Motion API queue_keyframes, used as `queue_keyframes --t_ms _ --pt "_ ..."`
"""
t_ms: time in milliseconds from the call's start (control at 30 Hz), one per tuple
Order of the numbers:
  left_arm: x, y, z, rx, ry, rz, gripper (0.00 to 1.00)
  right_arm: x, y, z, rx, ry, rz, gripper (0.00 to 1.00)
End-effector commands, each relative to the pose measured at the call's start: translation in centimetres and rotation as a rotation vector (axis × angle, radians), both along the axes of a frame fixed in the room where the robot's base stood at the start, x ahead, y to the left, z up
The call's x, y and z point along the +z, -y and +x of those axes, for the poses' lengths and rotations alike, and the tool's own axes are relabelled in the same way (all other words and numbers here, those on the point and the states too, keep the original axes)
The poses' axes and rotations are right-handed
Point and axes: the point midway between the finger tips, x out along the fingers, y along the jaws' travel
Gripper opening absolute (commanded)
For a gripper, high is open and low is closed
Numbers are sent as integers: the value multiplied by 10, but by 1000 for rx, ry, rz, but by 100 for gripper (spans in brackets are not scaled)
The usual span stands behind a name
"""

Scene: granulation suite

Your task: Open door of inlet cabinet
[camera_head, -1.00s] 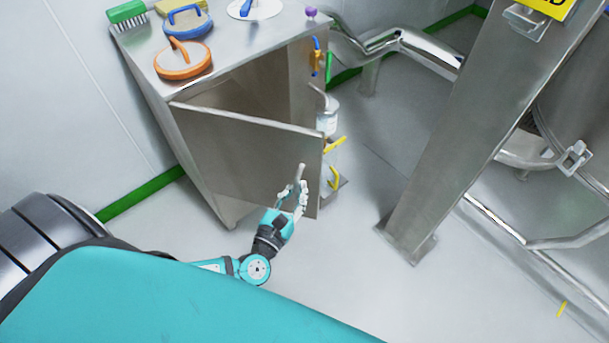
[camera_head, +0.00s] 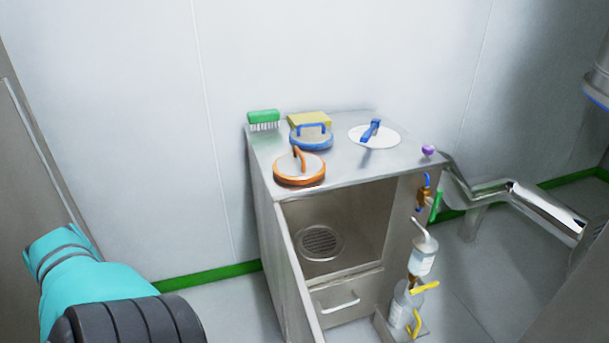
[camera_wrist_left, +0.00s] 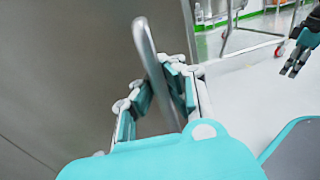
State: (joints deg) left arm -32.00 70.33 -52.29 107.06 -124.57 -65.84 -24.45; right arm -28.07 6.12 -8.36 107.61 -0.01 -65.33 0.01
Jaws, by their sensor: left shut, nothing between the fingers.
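The inlet cabinet (camera_head: 262,208) is a grey steel box in the head view. Its door (camera_head: 292,275) stands wide open at the left, seen nearly edge-on and cut off by the bottom edge. The interior shows a round grille (camera_head: 320,243) and a drawer front with a handle (camera_head: 340,302). In the left wrist view, my left gripper (camera_wrist_left: 158,85) is shut and empty at the door's bar handle (camera_wrist_left: 146,42), in front of a grey panel (camera_wrist_left: 80,70). Contact is unclear. My right gripper (camera_wrist_left: 293,62) shows at the upper right there; its opening is unclear.
On the cabinet top are a green brush (camera_head: 263,118), an orange-rimmed lid (camera_head: 299,170), a blue-rimmed lid (camera_head: 311,138) and a white disc (camera_head: 375,136). Bottles (camera_head: 404,308) stand by its right side. A steel pipe (camera_head: 545,212) lies right. Floor is clear right of the bottles.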

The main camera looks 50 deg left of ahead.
Motion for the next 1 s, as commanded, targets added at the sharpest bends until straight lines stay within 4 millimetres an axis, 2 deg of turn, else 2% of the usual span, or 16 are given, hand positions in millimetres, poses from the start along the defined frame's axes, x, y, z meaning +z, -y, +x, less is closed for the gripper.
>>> queue_keyframes --t_ms 467,767,1000 --pt "1 -2 -4 1 3 -4 0 0 0 0 0 0 1 57" --pt "0 -2 -4 2 2 -1 36 0 0 0 1 1 1 57" --pt "0 -3 -4 2 1 0 36 -1 0 0 0 0 0 57"
